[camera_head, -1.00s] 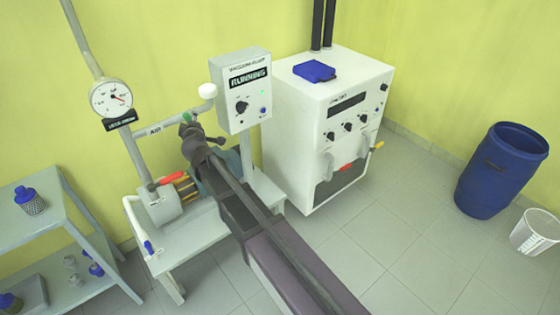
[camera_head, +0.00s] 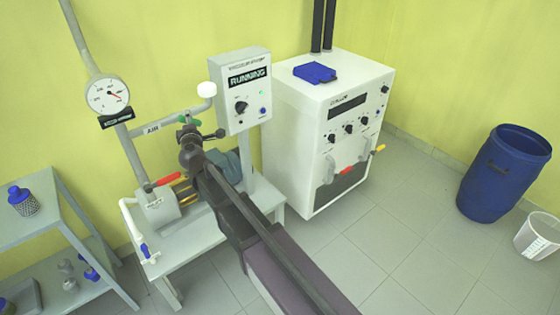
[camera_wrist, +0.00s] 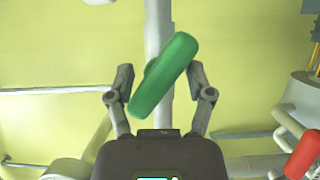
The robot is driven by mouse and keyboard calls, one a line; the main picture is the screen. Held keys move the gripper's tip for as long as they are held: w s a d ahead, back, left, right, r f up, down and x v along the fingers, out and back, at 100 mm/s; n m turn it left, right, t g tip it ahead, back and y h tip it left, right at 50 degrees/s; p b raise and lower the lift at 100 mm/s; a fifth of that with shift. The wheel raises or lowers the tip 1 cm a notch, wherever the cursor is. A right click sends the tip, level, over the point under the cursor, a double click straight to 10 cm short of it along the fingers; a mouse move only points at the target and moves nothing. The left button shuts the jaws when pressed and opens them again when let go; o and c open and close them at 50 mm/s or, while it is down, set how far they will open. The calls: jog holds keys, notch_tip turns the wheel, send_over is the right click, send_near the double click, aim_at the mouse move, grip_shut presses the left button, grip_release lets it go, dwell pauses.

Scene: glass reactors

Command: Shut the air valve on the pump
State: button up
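The air valve's green handle (camera_head: 186,120) sits on the horizontal pipe labelled AIR (camera_head: 154,128), above the pump (camera_head: 158,208). In the wrist view the green handle (camera_wrist: 163,75) lies slantwise between my gripper's spread fingers. My gripper (camera_wrist: 160,80) is open around the handle, one finger on each side. I cannot tell whether either finger touches it. In the head view my gripper (camera_head: 204,129) is at the valve and partly hides it and the pipe. The control box (camera_head: 243,90) reads RUNNING, with a green light.
A red-handled valve (camera_head: 168,180) is on the pump, below my gripper; it also shows in the wrist view (camera_wrist: 303,156). A gauge (camera_head: 106,95) hangs left of the AIR pipe. A white cabinet (camera_head: 300,115) stands to the right, a shelf (camera_head: 40,235) to the left.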

jog(key=v, duration=1.3)
jog(key=d+f+m+g+h+p, duration=0.1)
jog(key=d+f+m+g+h, duration=0.1)
jog(key=d, duration=0.6)
jog(key=d+f+m+g+h, duration=0.2)
jog(key=d+m+h, duration=0.2)
jog(key=d, duration=0.5)
jog(key=d+f+m+g+h+p, duration=0.1)
jog(key=d+f+m+g+h, duration=0.1)
jog(key=d+m, duration=0.5)
jog(key=shift+w+d+f+g+h+p, duration=0.15)
jog(key=shift+d+f+g+h+p, duration=0.35)
jog(key=shift+d, duration=0.35)
jog(key=s+d+f+m+g+y, duration=0.2)
jog(key=s+d+f+m+g, duration=0.1)
jog(key=s, duration=0.4)
jog(key=s+d+f+m+g+y, duration=0.3)
jog(key=s+d+f+m+g, duration=0.1)
jog(key=s+d+g, duration=0.3)
jog(key=shift+s+d+f+g, duration=0.25)
jog(key=shift+d+f, duration=0.35)
jog(key=shift+f, duration=0.3)
